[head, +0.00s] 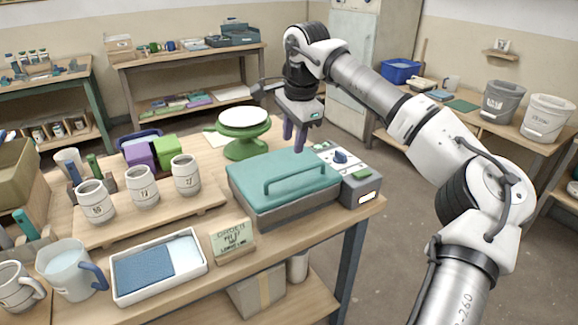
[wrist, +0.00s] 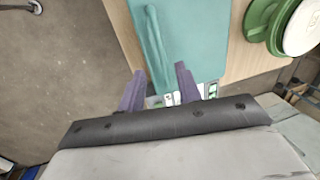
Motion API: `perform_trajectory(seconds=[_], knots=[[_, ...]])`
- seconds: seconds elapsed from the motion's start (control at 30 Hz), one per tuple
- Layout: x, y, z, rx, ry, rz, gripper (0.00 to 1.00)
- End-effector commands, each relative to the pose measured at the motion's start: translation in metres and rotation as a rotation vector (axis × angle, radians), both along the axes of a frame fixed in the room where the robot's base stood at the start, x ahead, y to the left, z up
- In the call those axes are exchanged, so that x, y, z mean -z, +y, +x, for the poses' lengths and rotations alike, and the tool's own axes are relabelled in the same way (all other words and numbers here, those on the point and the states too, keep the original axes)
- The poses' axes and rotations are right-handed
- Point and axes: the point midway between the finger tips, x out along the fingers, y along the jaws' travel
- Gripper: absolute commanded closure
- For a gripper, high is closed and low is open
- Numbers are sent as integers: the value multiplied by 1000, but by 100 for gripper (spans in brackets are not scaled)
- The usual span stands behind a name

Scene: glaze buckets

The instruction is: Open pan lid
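The pan is a dark rectangular base (head: 300,212) with a teal lid (head: 247,172) lying closed on it, at the front right of the wooden table. A raised teal bar handle (head: 300,173) runs along the lid's top. My gripper (head: 294,146) is above and behind the lid's far right part, with its purple fingers pointing down. In the wrist view the two fingers (wrist: 159,84) are apart with nothing held between them. The lid (wrist: 195,40) and handle (wrist: 155,45) lie beyond the fingertips there. The pan base is mostly hidden in the wrist view.
A control box with a blue knob (head: 341,157) adjoins the pan's right side. A green turntable (head: 245,145) stands behind left. Several mugs on a board (head: 150,215), an order sign (head: 232,240) and a white tray (head: 158,267) are left of the pan.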

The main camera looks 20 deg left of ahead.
Motion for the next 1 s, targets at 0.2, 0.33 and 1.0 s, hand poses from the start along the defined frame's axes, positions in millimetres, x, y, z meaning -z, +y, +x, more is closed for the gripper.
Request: perform_trajectory(seconds=[0.2, 0.33, 1.0], knots=[[47, 8, 5, -2, 4, 1, 66], [70, 12, 7, -3, 4, 2, 66], [95, 16, 10, -2, 2, 2, 80]])
